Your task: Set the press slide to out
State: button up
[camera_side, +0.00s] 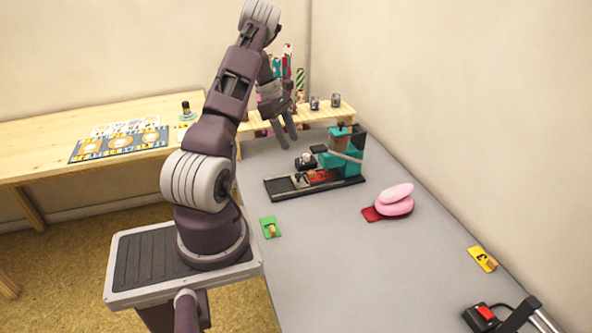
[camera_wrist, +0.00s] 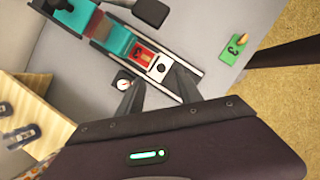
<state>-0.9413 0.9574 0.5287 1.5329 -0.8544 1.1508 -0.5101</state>
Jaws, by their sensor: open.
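The press is a teal block (camera_side: 328,161) with a brown upper part, standing at the right end of a black rail base (camera_side: 284,190). The slide on the rail shows a red plate (camera_wrist: 143,54) and a white plate with a dark round mark (camera_wrist: 159,68). In the side view its red part (camera_side: 319,176) lies just left of the teal body. My gripper (camera_side: 289,145) is open and empty, above and behind the rail's left end. In the wrist view its fingers (camera_wrist: 158,76) point toward the slide; contact cannot be made out.
A small round white-topped item (camera_wrist: 122,84) stands beside the rail. A wooden shelf (camera_side: 318,116) with small jars stands behind. A green card (camera_side: 270,227), pink rounded stack (camera_side: 396,193), yellow card (camera_side: 483,259) and red-button box (camera_side: 486,313) lie around. The grey front area is clear.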

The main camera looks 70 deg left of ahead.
send_near(298, 174)
jog(key=f, duration=0.1)
jog(key=x, duration=0.7)
jog(key=shift+w+d, duration=0.1)
jog(key=shift+d, duration=0.15)
grip_shut()
jog(key=shift+r, duration=0.1)
dwell(0.7)
